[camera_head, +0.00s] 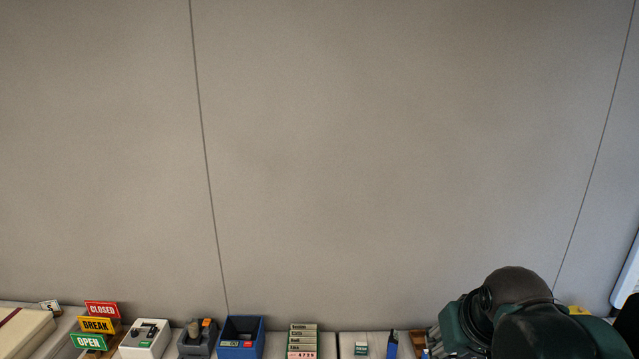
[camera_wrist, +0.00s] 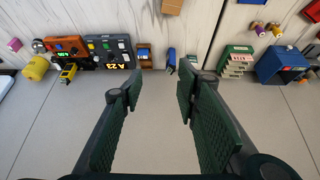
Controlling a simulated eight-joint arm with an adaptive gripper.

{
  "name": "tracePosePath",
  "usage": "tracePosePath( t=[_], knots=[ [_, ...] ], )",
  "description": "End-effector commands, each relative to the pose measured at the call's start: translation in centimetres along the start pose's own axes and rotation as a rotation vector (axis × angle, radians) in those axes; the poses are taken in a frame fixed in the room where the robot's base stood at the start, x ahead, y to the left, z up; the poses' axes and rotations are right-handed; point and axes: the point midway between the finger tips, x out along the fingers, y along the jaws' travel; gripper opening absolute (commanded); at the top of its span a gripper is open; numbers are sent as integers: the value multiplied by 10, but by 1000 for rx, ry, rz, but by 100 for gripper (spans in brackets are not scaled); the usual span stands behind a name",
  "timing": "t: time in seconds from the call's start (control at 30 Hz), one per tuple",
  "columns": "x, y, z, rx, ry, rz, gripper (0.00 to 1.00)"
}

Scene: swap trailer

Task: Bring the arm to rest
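My arm (camera_head: 530,325) shows at the lower right of the head view as dark green and black links, raised in front of the wall. My gripper (camera_wrist: 158,88) shows in the wrist view. Its two dark green, ribbed fingers stand well apart, and nothing is between them. Its fingertips are not clearly visible in the head view. The fingers point towards a row of objects at the top of the wrist view and appear apart from them.
A blue bin (camera_head: 241,337), a name rack (camera_head: 302,341), a grey bin (camera_head: 197,339), a white box (camera_head: 145,339) and a CLOSED sign (camera_head: 102,309) line the bottom. The wrist view adds a yellow cylinder (camera_wrist: 36,68) and an orange device (camera_wrist: 66,47). The wall (camera_head: 380,150) above is bare.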

Motion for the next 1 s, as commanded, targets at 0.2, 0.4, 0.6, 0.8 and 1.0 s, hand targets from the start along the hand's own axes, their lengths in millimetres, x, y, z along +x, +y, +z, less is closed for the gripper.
tracePosePath(
  t=[0.2,0.4,0.6,0.8,1.0],
  knots=[
    [-8,-21,30,-13,46,-20,32],
    [-12,-35,52,-20,83,-38,32],
    [-13,-42,63,-22,103,-47,32],
    [-14,-44,65,-22,107,-49,32],
    [-14,-43,65,-23,107,-49,32]
  ],
)
